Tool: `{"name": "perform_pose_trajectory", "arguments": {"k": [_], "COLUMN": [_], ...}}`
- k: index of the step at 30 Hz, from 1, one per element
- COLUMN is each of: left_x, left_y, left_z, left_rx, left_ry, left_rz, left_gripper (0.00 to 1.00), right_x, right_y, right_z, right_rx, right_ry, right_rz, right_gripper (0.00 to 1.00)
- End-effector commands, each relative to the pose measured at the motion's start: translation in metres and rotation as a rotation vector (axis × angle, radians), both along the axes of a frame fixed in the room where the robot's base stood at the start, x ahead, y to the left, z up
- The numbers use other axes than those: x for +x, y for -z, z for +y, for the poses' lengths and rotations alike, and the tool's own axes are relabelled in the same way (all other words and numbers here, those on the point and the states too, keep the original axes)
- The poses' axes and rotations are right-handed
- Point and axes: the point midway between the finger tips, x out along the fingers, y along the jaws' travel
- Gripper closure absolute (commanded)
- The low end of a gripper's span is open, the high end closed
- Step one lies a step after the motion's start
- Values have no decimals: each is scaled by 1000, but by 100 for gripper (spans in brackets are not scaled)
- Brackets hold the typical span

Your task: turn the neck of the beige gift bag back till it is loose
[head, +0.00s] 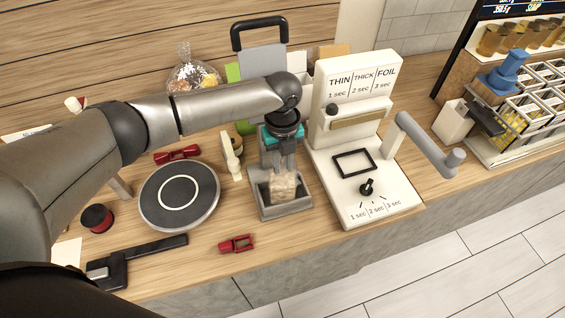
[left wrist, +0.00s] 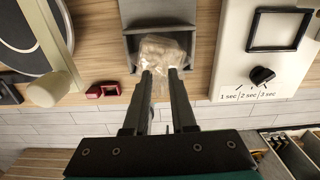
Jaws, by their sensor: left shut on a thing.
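The beige gift bag (head: 284,187) is a clear, filled bag with beige contents, standing in a grey holder (head: 267,211). My left gripper (head: 280,165) comes down over it from above and is shut on its gathered neck. In the left wrist view the bag (left wrist: 160,50) lies just beyond the fingertips, and the gripper (left wrist: 160,73) has its two fingers either side of the neck. Whether the neck is twisted cannot be made out. My right gripper is not in view.
A white sealing machine (head: 350,85) with a side crank stands right of the holder. A round grey turntable (head: 179,194) is at left. Red clips (head: 236,244) lie at the front and behind the turntable. Another wrapped bag (head: 194,76) stands at the back. A jar rack (head: 535,110) is far right.

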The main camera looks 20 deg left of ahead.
Motion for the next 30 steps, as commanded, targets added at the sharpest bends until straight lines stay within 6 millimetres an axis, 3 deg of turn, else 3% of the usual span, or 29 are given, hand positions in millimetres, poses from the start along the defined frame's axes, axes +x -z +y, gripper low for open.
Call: {"name": "perform_pose_trajectory", "arguments": {"k": [6, 17, 30], "left_x": [0, 0, 0], "left_y": [0, 0, 0], "left_z": [0, 0, 0], "left_rx": [0, 0, 1], "left_ry": [188, 227, 560], "left_rz": [0, 0, -1], "left_gripper": [100, 100, 100], "right_x": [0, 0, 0], "right_y": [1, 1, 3], "right_z": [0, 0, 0], "right_rx": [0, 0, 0], "right_ry": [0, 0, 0], "right_rz": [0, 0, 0], "right_gripper": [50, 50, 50]}}
